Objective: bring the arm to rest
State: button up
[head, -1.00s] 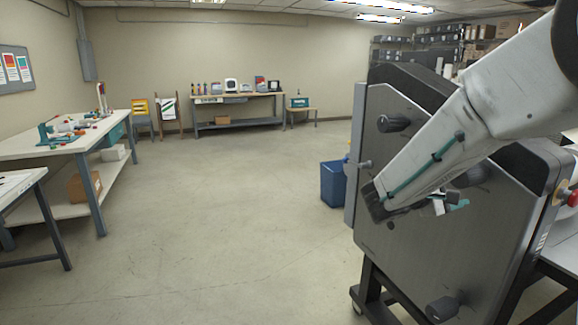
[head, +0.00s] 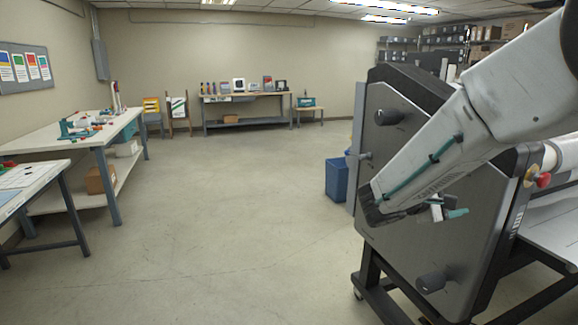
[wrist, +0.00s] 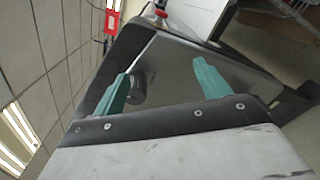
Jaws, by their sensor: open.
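My arm reaches in from the upper right of the head view, slanting down to the left in front of the laminator. My gripper (head: 450,213) is at its lower end, partly hidden behind the wrist, with a teal finger showing. In the wrist view my gripper (wrist: 163,72) has two teal fingers spread apart with nothing between them. The laminator's grey side panel (head: 400,250) lies behind them. I cannot tell whether the fingers touch it.
The laminator has black knobs (head: 431,282) and a red button (head: 543,180). A blue bin (head: 336,180) stands left of it. Workbenches (head: 68,143) line the left wall, and another bench (head: 245,97) is at the back. The middle floor (head: 230,210) is clear.

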jog(key=s+d+f+m+g+y, duration=0.1)
jog(key=s+f+m+g+y, duration=0.25)
jog(key=s, duration=0.45)
jog(key=s+f+m+g+y, duration=0.2)
jog(key=s+g, duration=0.2)
jog(key=s, duration=0.4)
jog(key=s+a+r+m+t+y, duration=0.1)
jog(key=s+a+m+y, duration=0.1)
jog(key=s+a+y, duration=0.3)
jog(key=s+a+r+m+t+y, duration=0.1)
jog(key=s+a+m+t+y, duration=0.1)
jog(key=s+a+y, duration=0.4)
jog(key=s+m, duration=0.1)
jog(key=s, duration=0.4)
jog(key=shift+w, duration=0.1)
